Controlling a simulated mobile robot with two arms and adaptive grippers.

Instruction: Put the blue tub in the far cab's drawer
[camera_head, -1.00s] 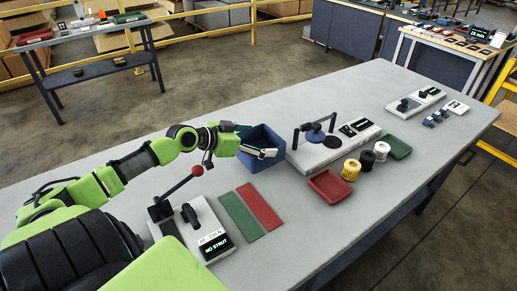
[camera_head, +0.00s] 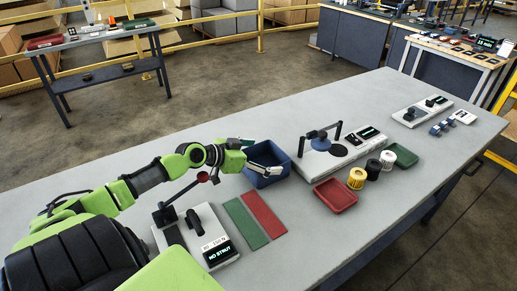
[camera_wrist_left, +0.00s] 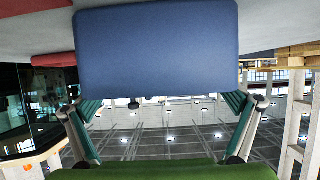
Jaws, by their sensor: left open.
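The blue tub (camera_head: 279,178) stands upright on the long grey table, behind the green and red strips. My left gripper (camera_head: 256,157) is at the tub's left side, with one finger along its near side. In the left wrist view, the tub's blue wall (camera_wrist_left: 157,50) fills the upper middle. The open fingers of my left gripper (camera_wrist_left: 165,104) show below and to either side of it; I cannot tell whether they touch it. I cannot make out a cab's drawer in these views. My right gripper is not in view.
A lever device (camera_head: 197,238) reading "NO STRUT" stands in front of my arm. A white press-like fixture (camera_head: 318,162) stands right of the tub, with a red tray (camera_head: 335,195), several spools and a green tray (camera_head: 403,155) nearby. The table's far left part is bare.

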